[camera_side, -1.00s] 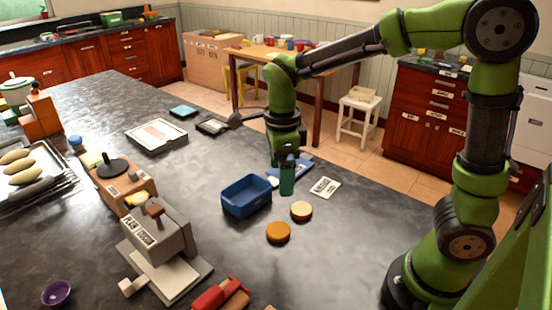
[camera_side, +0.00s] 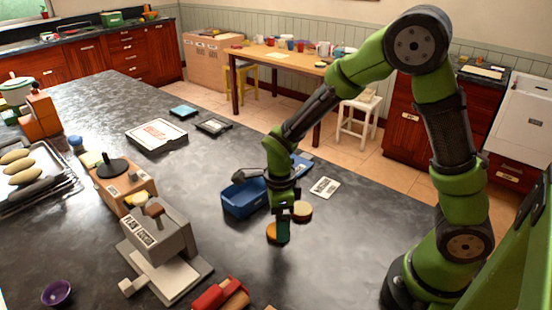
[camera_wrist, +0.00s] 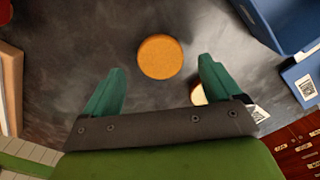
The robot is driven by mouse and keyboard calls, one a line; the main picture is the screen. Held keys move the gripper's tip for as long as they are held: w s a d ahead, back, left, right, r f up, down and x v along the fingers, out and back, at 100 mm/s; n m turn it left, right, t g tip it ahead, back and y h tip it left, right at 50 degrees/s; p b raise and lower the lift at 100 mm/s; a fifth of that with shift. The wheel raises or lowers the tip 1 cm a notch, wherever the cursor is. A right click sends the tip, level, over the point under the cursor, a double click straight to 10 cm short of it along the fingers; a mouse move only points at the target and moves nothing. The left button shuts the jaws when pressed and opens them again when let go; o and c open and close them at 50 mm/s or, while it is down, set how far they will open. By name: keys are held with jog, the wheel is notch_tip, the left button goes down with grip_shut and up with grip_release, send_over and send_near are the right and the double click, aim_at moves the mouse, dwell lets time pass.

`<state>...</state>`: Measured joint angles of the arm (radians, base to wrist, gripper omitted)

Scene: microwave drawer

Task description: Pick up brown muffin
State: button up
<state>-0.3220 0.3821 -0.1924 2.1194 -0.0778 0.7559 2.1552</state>
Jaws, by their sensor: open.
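The brown muffin, a round orange-brown disc (camera_side: 271,231), lies on the dark counter. In the wrist view the brown muffin (camera_wrist: 160,57) sits centred ahead of my gripper (camera_wrist: 163,70), between the lines of its two fingertips. My gripper (camera_side: 283,232) is open and empty, pointing down at the muffin and partly covering it in the side view. A paler, tan-topped round piece (camera_side: 302,211) lies just behind and to the right; in the wrist view it is mostly hidden by the right finger. I cannot tell the exact height of the fingertips above the counter.
A blue bin (camera_side: 240,203) stands close behind left, partly hidden by my arm. A white printed card (camera_side: 325,187) lies behind right. A grey scale-like device (camera_side: 160,240) stands left, with a red object (camera_side: 220,294) in front. The counter right of the muffin is clear.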

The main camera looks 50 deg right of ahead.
aim_at(271, 231)
jog(key=shift+w+f, duration=0.1)
jog(key=shift+f, duration=1.4)
jog(key=shift+c, duration=0.4)
jog(key=c, duration=1.1)
jog(key=shift+o, duration=0.2)
